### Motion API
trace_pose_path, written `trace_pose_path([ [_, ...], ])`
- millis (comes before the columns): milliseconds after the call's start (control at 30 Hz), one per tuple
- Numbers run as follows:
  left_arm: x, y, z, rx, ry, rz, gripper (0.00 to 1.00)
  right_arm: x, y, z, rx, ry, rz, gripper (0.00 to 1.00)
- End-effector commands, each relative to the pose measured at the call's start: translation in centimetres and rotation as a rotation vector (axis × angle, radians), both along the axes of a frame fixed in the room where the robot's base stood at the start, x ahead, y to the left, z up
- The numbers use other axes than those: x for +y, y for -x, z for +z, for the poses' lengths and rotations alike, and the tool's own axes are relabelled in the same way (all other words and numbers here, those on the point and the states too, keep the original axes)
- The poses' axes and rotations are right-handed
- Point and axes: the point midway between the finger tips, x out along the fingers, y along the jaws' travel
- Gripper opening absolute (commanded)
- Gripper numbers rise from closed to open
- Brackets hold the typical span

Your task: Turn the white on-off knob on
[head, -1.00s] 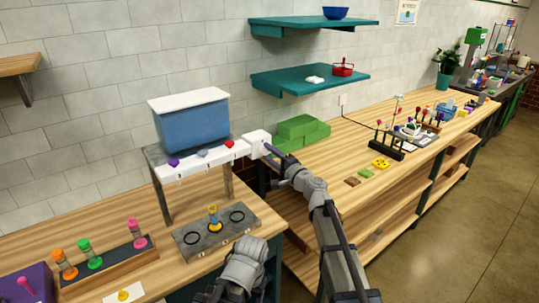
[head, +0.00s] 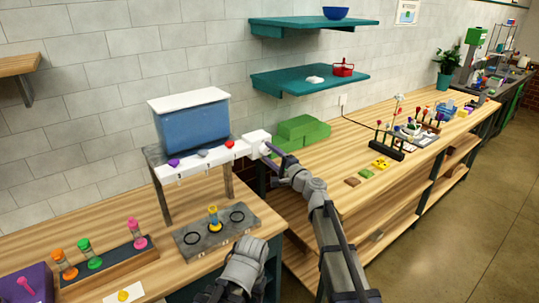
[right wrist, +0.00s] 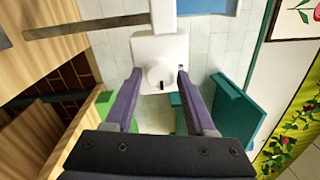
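The white on-off knob (right wrist: 160,73) is round, with a short dark mark near its lower edge, and sits on a white box (right wrist: 145,47). In the head view the white box (head: 256,138) is at the right end of the white dispenser bar, and the knob is hard to make out. My right gripper (right wrist: 159,76) is open. Its two purple-grey fingers point at the box, one on each side of the knob, with gaps visible. In the head view my right gripper (head: 271,149) is close in front of the box. My left gripper is not in view.
A blue tank (head: 192,122) with a white lid stands above the bar, which has purple, grey and red parts (head: 230,144). Below is a grey tray (head: 216,231) with a yellow-topped vial. Green blocks (head: 303,128) lie right of the box. A teal shelf (head: 305,80) hangs above.

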Motion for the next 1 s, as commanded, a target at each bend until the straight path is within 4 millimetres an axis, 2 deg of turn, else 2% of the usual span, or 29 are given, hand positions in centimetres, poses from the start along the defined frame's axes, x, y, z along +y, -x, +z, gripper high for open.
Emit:
trace_pose_path([
  [33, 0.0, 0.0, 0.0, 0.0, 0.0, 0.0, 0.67, 0.0, 0.0, 0.0, -0.001, 0.001, 0.0, 0.62],
  [167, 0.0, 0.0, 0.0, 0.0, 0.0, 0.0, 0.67, 0.0, 0.0, 0.0, -0.001, 0.001, 0.0, 0.75],
  [533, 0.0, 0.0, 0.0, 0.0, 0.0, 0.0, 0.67, -0.3, 0.5, -0.1, -0.001, 0.002, 0.0, 0.75],
  [667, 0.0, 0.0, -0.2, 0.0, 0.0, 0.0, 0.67, -1.0, 1.6, -0.2, -0.001, 0.002, -0.001, 0.75],
  [1000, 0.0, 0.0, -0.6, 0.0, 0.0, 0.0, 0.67, -4.2, 5.9, -0.6, -0.001, 0.002, -0.001, 0.75],
])
